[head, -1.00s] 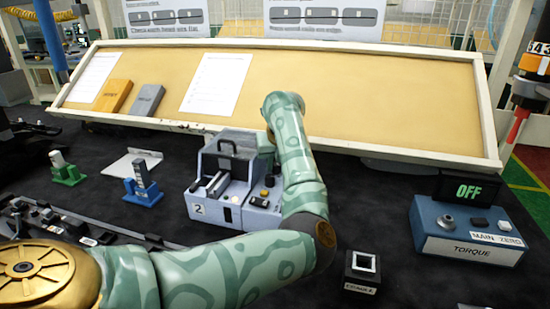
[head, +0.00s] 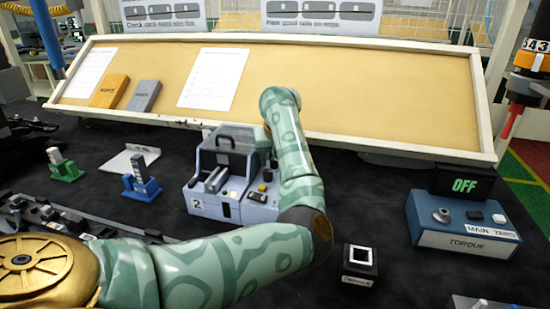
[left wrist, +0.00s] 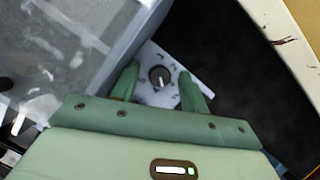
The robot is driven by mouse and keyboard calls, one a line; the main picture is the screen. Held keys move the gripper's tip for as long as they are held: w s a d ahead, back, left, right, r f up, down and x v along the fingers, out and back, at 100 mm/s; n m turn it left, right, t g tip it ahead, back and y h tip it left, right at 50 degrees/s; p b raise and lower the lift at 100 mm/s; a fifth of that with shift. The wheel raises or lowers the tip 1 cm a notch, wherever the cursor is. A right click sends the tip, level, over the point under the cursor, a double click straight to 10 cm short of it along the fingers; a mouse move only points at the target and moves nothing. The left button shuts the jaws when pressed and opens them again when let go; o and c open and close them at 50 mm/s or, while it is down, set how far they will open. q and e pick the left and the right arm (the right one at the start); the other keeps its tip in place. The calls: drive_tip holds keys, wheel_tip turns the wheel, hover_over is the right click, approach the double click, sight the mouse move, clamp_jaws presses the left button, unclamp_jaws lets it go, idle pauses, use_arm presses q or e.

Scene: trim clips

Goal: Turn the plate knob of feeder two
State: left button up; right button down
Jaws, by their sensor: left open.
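Feeder two (head: 214,207), a grey box marked "2" with a dark handle on top, stands on the black table in the head view. My left arm reaches over its right side, and the arm hides the left gripper's fingers there. In the left wrist view the plate knob (left wrist: 159,76), round and dark with a pale pointer line, sits on a light plate (left wrist: 150,97) with markings. My left gripper (left wrist: 156,82) is open, with one green finger on each side of the knob and gaps between. The right gripper is out of view.
The feeder's grey wall (left wrist: 125,42) rises close to the left finger. A blue torque box (head: 455,225) with an "OFF" display (head: 464,185) stands at right. A small black block (head: 360,265) lies in front. A slanted tan board (head: 330,100) closes off the back.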

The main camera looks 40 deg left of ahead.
use_arm(q)
drive_tip(key=p+v, duration=0.6)
drive_tip(key=v, duration=1)
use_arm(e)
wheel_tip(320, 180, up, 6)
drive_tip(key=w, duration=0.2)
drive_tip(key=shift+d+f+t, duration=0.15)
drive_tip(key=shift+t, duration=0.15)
use_arm(q)
drive_tip(key=shift+s+r, duration=0.1)
